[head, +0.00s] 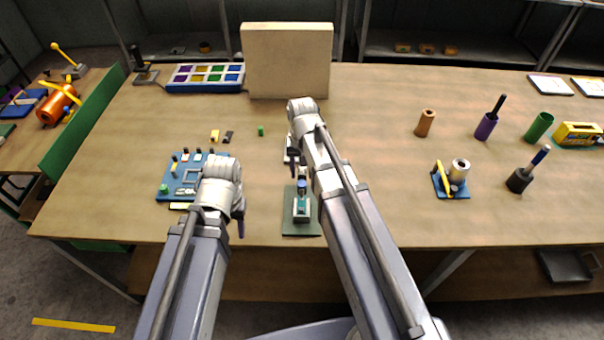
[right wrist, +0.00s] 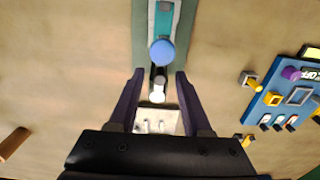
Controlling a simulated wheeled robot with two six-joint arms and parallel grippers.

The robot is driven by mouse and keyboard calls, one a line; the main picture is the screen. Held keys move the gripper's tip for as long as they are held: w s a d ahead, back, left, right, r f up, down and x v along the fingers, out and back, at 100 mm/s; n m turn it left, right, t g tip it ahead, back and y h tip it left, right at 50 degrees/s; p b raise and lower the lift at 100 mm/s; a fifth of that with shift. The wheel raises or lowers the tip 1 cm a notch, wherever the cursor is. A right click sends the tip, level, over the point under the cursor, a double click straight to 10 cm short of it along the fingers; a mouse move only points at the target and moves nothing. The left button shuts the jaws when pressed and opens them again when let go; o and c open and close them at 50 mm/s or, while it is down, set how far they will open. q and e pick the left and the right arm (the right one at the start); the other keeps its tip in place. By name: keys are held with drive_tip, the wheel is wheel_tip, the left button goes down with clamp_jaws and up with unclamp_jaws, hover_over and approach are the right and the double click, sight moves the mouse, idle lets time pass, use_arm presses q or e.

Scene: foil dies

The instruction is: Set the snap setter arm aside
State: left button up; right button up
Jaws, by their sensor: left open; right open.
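The snap setter stands on a dark green base (head: 287,228) near the front of the table, with a teal and pale body and a blue round knob (head: 302,184). In the right wrist view its blue knob (right wrist: 161,52) is just beyond my fingertips, and a dark rod with a pale tip (right wrist: 158,92) lies between the fingers. Which part is the setter arm I cannot tell for sure. My right gripper (right wrist: 160,77) is open around the rod, with no clear contact. My left gripper (head: 239,224) is open and empty, left of the setter.
A blue board (head: 166,191) with small parts lies to the left, beside my left arm. A beige block (head: 287,60) and a tray of coloured compartments (head: 205,89) stand at the back. Several cups and a blue stand (head: 455,193) are to the right.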

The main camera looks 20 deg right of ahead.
drive_tip(key=shift+c, duration=0.3)
clamp_jaws()
idle(1.1)
